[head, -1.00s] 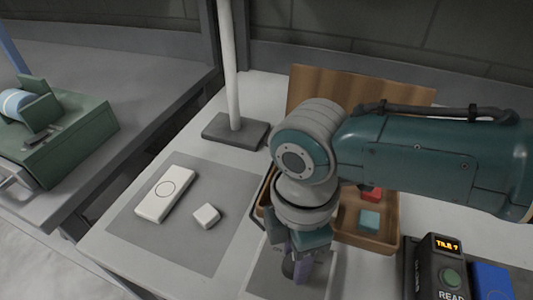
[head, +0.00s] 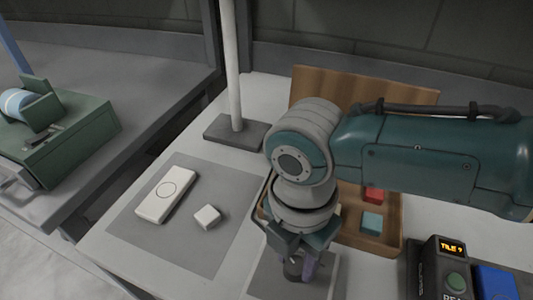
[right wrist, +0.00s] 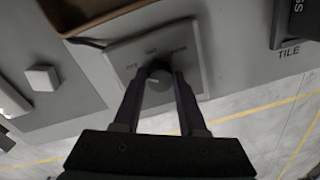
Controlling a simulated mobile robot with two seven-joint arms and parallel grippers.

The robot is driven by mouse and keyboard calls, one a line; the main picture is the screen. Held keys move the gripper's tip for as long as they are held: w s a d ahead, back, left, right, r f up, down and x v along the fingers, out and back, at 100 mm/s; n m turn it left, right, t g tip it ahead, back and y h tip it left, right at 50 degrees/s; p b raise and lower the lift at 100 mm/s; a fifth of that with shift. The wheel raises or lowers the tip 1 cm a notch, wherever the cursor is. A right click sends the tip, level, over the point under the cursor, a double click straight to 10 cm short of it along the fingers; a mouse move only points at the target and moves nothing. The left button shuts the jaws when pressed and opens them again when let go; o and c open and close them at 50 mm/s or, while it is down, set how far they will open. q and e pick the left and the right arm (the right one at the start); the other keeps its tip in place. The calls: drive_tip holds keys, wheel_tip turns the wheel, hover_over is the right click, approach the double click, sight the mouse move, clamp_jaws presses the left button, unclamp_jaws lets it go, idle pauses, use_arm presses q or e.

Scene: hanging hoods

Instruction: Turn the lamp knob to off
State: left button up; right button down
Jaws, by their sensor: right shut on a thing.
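The lamp knob (right wrist: 159,77) is a small round dark grey knob on a light square plate (right wrist: 188,46) with several small labels along its far side, too blurred to read surely. My right gripper (right wrist: 160,84) points down at the plate and its two dark fingers are shut on the knob, one on each side. In the head view my right gripper (head: 296,262) is over the plate (head: 262,278) at the bottom centre, and the knob (head: 293,270) shows partly between the fingers. Which label the knob points to is not clear. My left gripper is out of view.
A wooden box (head: 393,244) with a red block (head: 373,195) and a teal block (head: 371,222) stands behind my gripper. A reader device (head: 444,262) is to the right. A white block (head: 207,217) and a white bar (head: 165,194) lie on a grey mat (head: 190,246) at left.

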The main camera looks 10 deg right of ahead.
sight(293, 260)
idle(0.3)
drive_tip(key=shift+c, duration=2.3)
unclamp_jaws()
drive_tip(key=r, duration=0.3)
drive_tip(key=r+p, duration=0.1)
drive_tip(key=r, duration=0.2)
drive_tip(key=r+p, duration=0.1)
drive_tip(key=r, duration=0.2)
drive_tip(key=shift+w+a, duration=0.15)
drive_tip(key=shift+w, duration=0.1)
drive_tip(key=shift+r, duration=0.5)
